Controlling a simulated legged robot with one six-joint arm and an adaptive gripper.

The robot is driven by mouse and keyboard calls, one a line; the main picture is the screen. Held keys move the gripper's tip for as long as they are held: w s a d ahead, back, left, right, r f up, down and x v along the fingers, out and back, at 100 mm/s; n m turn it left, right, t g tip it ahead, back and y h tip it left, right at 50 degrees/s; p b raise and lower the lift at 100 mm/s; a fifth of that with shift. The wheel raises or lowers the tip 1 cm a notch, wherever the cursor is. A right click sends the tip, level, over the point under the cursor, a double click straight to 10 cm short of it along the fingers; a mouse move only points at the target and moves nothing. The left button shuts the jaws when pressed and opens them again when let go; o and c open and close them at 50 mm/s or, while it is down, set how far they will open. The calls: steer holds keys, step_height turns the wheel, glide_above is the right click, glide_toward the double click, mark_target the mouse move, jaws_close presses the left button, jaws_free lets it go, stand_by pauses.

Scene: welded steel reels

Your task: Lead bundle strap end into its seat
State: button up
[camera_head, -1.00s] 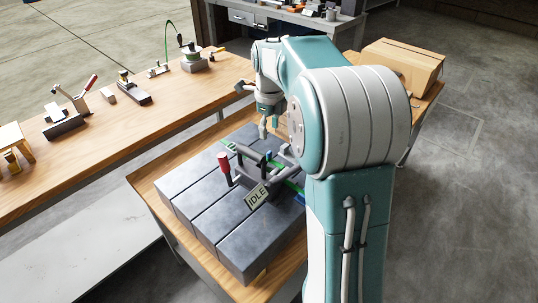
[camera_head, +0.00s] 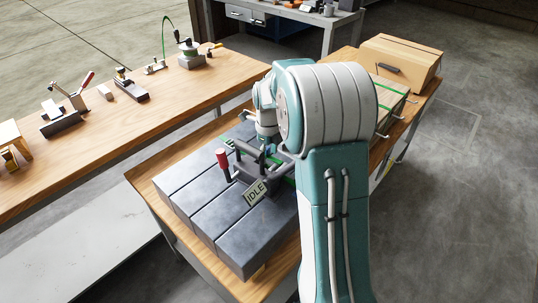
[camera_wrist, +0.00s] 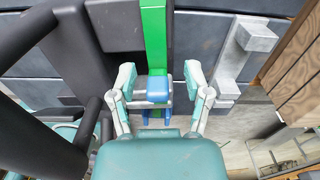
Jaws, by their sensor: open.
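A green strap (camera_wrist: 153,40) runs down the middle of the wrist view to a blue piece (camera_wrist: 158,89); I cannot tell whether the blue piece is the strap's end or its seat. My gripper (camera_wrist: 160,78) is open, with one finger on each side of the strap and blue piece. Contact is not clear. In the head view, the green strap (camera_head: 229,144) shows at the dark clamping fixture (camera_head: 240,150). The fixture stands on a grooved grey steel block (camera_head: 215,210) and has a red-handled lever (camera_head: 222,160). My arm hides part of the fixture and the gripper's fingertips.
An "IDLE" sign (camera_head: 256,192) stands at the fixture's front. Thick dark bars (camera_wrist: 45,90) lie close left of my gripper. A strapped timber bundle (camera_head: 390,98) and a brown box (camera_head: 402,62) are at the right. A wooden bench (camera_head: 110,125) with several tools runs along the left.

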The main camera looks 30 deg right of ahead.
steer(key=shift+a, duration=0.1)
steer(key=c, duration=0.9)
steer(key=shift+o, duration=0.2)
step_height(320, 180, up, 10)
